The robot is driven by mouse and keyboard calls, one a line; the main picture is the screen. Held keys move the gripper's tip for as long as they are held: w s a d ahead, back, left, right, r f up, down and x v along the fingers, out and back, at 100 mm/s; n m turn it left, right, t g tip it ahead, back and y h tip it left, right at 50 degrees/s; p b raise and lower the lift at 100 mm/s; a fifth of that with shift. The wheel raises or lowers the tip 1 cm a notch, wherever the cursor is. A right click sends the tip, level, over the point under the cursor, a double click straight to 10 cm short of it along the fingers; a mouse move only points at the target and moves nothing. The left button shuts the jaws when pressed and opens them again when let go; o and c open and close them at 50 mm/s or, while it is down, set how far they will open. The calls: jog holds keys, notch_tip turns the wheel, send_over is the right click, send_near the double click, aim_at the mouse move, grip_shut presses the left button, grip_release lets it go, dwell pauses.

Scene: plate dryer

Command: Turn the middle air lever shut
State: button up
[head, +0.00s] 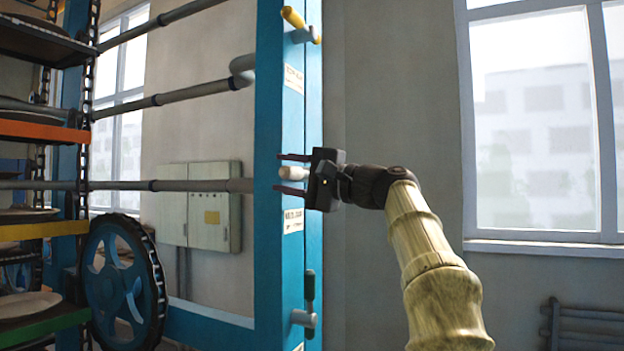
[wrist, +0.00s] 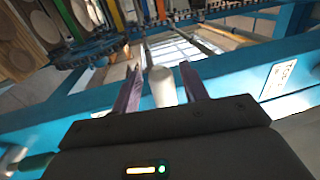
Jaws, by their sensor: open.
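The middle air lever has a pale handle (head: 292,176) on the blue post (head: 269,120). In the head view it is partly hidden by my gripper, so its exact tilt is hard to tell. My gripper (head: 281,174) is open, with one finger above the handle and one below it. In the wrist view the pale handle (wrist: 162,88) stands between the two fingers of my gripper (wrist: 162,85), with a gap visible on each side.
A yellow-handled lever (head: 294,18) sits higher on the post and a dark-handled lever (head: 309,288) lower. White labels (head: 293,220) mark the post.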

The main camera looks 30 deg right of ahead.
jog(key=b+v, duration=0.4)
jog(key=v, duration=1.3)
jog(key=shift+f, duration=0.1)
jog(key=shift+s, duration=0.1)
